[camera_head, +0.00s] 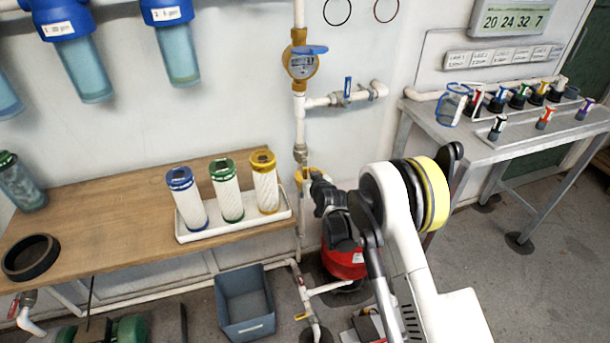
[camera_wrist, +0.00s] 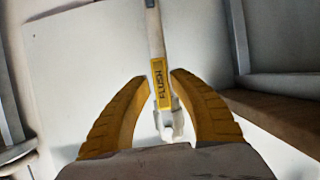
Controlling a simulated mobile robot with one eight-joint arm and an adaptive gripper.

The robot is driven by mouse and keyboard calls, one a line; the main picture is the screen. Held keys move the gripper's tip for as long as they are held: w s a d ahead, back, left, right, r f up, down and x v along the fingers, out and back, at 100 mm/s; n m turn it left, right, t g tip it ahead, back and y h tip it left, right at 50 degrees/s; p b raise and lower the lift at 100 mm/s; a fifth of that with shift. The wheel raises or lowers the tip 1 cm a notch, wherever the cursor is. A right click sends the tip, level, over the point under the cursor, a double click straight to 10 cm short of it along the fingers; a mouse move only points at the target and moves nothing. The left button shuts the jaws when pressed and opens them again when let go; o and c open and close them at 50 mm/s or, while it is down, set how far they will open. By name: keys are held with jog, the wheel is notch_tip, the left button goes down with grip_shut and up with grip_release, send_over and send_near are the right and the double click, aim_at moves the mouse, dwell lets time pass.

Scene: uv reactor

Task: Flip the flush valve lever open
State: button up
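In the wrist view a yellow piece marked FLUSH (camera_wrist: 160,84) shows between my fingertips, in line with a white pipe (camera_wrist: 154,35). I cannot tell whether this piece is the lever itself or a label. A white fitting (camera_wrist: 170,120) is just below it in the picture. My gripper (camera_wrist: 160,77) is open, with one yellow finger on each side of the FLUSH piece. I see no clear contact. In the head view my gripper (camera_head: 308,175) is at the vertical pipe, right of the wooden bench, and hides that part of the pipe.
A white tray (camera_head: 240,230) with three capped filter cartridges stands on the wooden bench (camera_head: 110,205). A grey bin (camera_head: 245,305) is below. A metal table (camera_head: 480,145) is at right.

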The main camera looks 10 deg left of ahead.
jog(key=shift+o, duration=0.6)
jog(key=v, duration=1.2)
